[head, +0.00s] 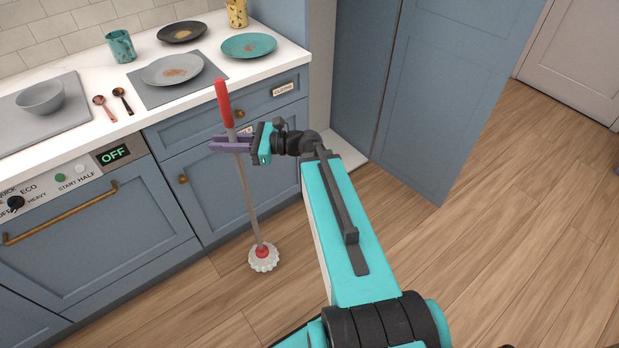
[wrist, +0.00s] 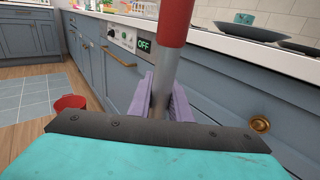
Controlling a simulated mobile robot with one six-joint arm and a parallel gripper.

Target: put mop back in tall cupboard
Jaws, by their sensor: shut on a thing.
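The mop has a red grip, a grey shaft (head: 247,190) and a white fringed head (head: 263,259) with a red collar. It stands nearly upright in front of the blue drawers, its head at or close to the wooden floor. My gripper (head: 230,145) has purple fingers shut around the shaft just below the red grip. The wrist view shows the shaft (wrist: 163,82) between the fingers. The tall cupboard (head: 345,80) is right of the counter, with its blue door (head: 440,90) swung open.
The white counter (head: 290,50) holds a grey plate (head: 172,70), a teal plate (head: 249,45), a black plate (head: 181,32), a cup (head: 121,46) and a bowl (head: 40,97). A dishwasher (head: 90,220) reads OFF. A red bucket (wrist: 70,103) stands on the floor.

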